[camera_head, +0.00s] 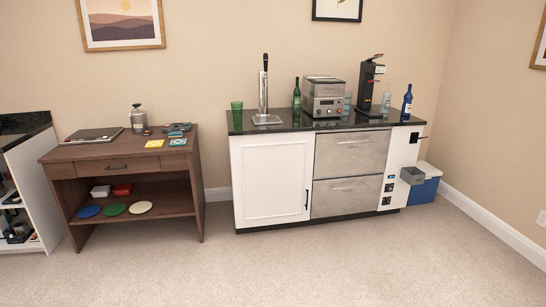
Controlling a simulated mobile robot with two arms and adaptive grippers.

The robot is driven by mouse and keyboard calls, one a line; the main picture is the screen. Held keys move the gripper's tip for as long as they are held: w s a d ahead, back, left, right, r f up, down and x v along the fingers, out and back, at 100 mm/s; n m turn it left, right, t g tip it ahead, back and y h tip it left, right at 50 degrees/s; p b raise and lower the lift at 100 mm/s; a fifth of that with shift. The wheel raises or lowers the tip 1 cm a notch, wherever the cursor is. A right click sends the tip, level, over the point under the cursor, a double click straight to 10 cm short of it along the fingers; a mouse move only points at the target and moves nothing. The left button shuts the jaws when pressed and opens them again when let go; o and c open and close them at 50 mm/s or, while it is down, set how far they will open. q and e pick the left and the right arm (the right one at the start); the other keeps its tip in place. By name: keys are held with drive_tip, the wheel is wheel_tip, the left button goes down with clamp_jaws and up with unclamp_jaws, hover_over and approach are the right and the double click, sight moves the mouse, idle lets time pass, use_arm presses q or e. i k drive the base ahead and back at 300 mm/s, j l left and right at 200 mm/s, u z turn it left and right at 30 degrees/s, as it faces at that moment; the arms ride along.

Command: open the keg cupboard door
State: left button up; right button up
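The likely keg cupboard door (267,180) is a white panelled door at the left of the bar cabinet, below the beer tap tower (264,88). It looks shut. Its short dark vertical handle (307,200) is near the door's right edge. The inside of the cupboard is hidden. Neither of my grippers shows in the head view, and nothing of mine touches the door.
Two steel drawers (347,196) adjoin the door on the right. The dark counter (302,125) bears bottles, a green cup and machines. A blue and white cooler (424,187) stands right, a wooden desk (88,162) left. The carpet (290,265) in front is clear.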

sight(272, 173)
drive_tip(key=i, duration=2.05)
